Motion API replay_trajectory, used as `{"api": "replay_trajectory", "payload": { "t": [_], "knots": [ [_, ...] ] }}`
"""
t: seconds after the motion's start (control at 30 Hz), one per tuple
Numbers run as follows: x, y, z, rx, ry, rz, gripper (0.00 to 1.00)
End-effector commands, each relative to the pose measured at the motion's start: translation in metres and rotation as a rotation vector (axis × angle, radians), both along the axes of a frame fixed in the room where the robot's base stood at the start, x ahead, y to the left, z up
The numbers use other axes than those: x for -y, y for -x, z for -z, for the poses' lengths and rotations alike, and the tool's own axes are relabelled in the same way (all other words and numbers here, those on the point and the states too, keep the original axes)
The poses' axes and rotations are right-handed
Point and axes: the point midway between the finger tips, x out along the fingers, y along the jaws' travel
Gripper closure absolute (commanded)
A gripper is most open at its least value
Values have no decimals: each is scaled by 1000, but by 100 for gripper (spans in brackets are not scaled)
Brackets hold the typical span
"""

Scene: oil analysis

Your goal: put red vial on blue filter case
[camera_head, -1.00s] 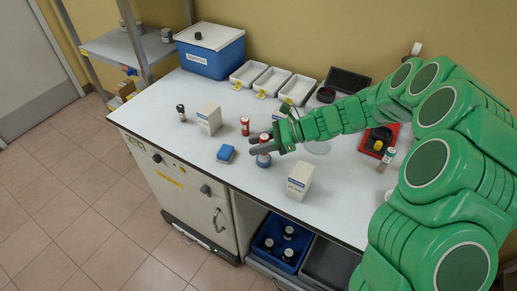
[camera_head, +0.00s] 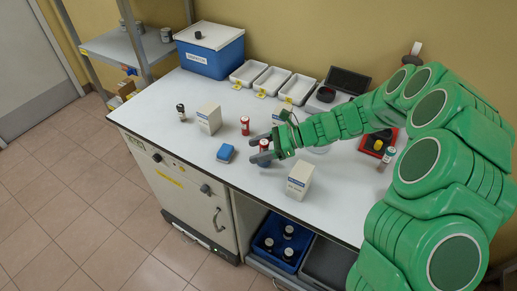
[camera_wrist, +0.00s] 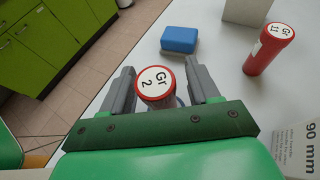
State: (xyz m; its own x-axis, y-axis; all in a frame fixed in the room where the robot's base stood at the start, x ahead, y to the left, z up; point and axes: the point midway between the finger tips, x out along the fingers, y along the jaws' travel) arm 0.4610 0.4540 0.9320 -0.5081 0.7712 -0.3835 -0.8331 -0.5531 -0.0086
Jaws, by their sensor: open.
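A red vial with a white top marked "Gr 2" (camera_wrist: 155,83) stands between the fingers of my gripper (camera_wrist: 160,72), which is open with a gap visible on at least one side. In the head view this vial (camera_head: 264,145) appears upright on a round blue piece (camera_head: 263,160), mostly hidden by my gripper (camera_head: 255,150). A thin bluish rim shows beside the vial in the wrist view. A second red vial, marked "Gr 11" (camera_wrist: 268,50), stands apart to the right; it also shows in the head view (camera_head: 245,126). A blue rectangular block (camera_wrist: 179,40) lies flat beyond my fingers.
A white box marked "90 mm" (camera_wrist: 298,143) stands close on the right of my gripper. Another white box (camera_head: 208,120), a dark vial (camera_head: 181,112), white trays (camera_head: 271,81) and a blue bin (camera_head: 210,56) stand farther off. The table's front-left is clear.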

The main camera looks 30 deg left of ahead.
Motion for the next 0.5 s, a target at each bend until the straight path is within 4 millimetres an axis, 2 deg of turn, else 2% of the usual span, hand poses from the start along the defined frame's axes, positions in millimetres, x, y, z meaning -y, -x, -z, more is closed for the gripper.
{"api": "replay_trajectory", "payload": {
  "t": [0.17, 0.5],
  "knots": [
    [1, -1, -4, 0, 0, 1, 39],
    [39, -27, -22, 3, -1, 3, 39]
  ]
}}
